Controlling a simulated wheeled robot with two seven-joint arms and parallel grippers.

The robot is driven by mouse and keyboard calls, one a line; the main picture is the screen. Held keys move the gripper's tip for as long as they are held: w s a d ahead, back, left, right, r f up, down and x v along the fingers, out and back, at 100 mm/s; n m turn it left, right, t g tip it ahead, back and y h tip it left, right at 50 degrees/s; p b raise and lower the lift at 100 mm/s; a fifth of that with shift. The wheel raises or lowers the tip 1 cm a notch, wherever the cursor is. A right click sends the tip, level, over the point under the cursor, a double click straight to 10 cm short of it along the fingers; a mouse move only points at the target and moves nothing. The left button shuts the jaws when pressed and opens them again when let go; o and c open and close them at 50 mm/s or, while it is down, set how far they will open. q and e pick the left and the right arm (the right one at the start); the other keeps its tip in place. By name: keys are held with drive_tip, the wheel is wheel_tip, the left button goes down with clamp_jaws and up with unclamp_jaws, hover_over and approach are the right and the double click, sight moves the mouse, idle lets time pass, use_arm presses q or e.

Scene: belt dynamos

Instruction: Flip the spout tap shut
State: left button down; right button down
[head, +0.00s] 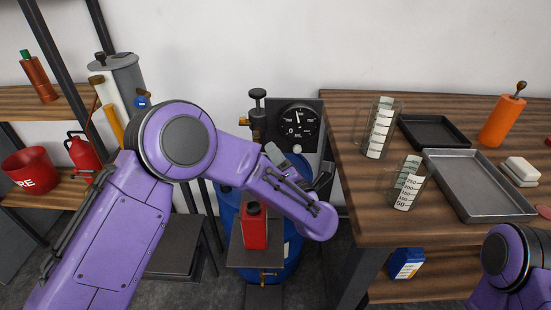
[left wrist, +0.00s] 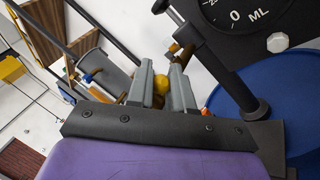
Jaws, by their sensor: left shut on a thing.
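My left gripper (head: 274,152) is beside the pump on the blue drum, mostly hidden behind my own forearm in the head view. In the left wrist view its two grey fingers (left wrist: 162,84) are closed on a small yellow knob (left wrist: 160,85), which looks like the spout tap's handle. A brass spout part (left wrist: 175,50) shows just beyond the fingertips; brass also shows by the pump in the head view (head: 244,122). The tap's full lever and its angle are hidden. My right arm enters at the lower right; its gripper is out of view.
A red canister (head: 255,228) stands on a small grey platform (head: 240,257) before the blue drum (head: 228,205). The black pump (head: 258,97) and ML gauge (head: 298,128) are behind. A wooden bench (head: 350,170) with beakers and trays is at right, shelves at left.

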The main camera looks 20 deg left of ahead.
use_arm(q)
drive_tip(key=shift+w+f+n+g+y+b, duration=0.3)
drive_tip(key=shift+f+n+g+y+b, duration=0.15)
drive_tip(key=shift+n+g+y+b, duration=0.15)
drive_tip(key=shift+w+a+r+n+g+y, duration=0.15)
drive_tip(key=shift+r+n+g+y, duration=0.2)
drive_tip(key=shift+n+g+y, duration=0.35)
use_arm(e)
wheel_tip(320, 180, down, 3)
drive_tip(key=shift+r, duration=0.1)
use_arm(q)
drive_tip(key=c, duration=1.1)
unclamp_jaws()
